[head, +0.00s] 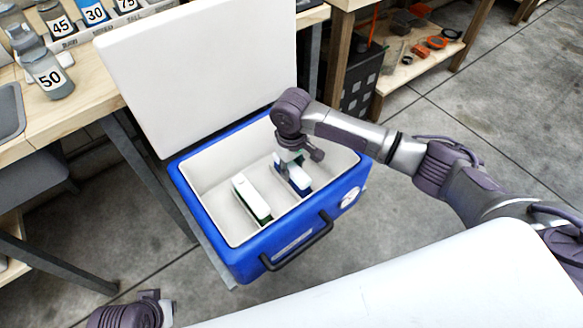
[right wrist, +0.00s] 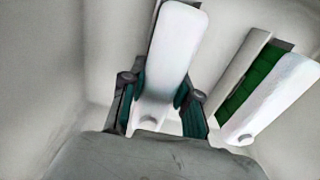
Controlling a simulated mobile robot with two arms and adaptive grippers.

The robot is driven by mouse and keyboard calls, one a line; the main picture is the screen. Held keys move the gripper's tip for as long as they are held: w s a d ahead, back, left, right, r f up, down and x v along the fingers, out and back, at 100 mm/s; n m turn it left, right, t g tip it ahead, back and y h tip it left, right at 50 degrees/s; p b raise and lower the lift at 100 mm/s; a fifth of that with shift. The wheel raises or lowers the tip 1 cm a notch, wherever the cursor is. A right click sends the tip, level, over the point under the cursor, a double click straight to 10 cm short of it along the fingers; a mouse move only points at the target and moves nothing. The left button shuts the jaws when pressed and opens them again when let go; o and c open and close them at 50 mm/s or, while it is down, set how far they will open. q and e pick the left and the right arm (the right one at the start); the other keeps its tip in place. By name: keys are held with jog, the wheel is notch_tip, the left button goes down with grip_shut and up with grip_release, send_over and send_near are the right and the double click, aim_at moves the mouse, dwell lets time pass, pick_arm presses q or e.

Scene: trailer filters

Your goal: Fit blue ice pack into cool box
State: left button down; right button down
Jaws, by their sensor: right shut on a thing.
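In the right wrist view the pack's white edge (right wrist: 172,45) runs between the two fingers (right wrist: 160,105). I cannot tell whether the pack touches the box floor. A green ice pack with a white top (head: 250,197) stands upright to its left; it also shows in the right wrist view (right wrist: 268,95). My left gripper is out of view.
A wooden bench (head: 95,92) with numbered bottles, such as the one marked 50 (head: 48,78), stands at the left. A wooden shelf (head: 440,50) with tools is at the back right. The box's black handle (head: 300,246) faces front. Floor to the right is clear.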

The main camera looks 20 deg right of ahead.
jog(key=shift+f, duration=0.1)
jog(key=c, duration=0.8)
grip_release()
jog(key=shift+c, duration=0.2)
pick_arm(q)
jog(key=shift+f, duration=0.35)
pick_arm(e)
jog(key=shift+r, duration=0.2)
notch_tip(320, 180, up, 11)
jog(key=p, duration=0.3)
jog(key=shift+f, duration=0.2)
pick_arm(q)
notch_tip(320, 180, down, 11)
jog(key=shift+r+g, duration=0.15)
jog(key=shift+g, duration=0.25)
pick_arm(e)
jog(key=shift+r, duration=0.7)
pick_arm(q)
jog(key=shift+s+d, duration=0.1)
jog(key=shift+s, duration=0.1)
pick_arm(e)
jog(key=shift+f, duration=0.1)
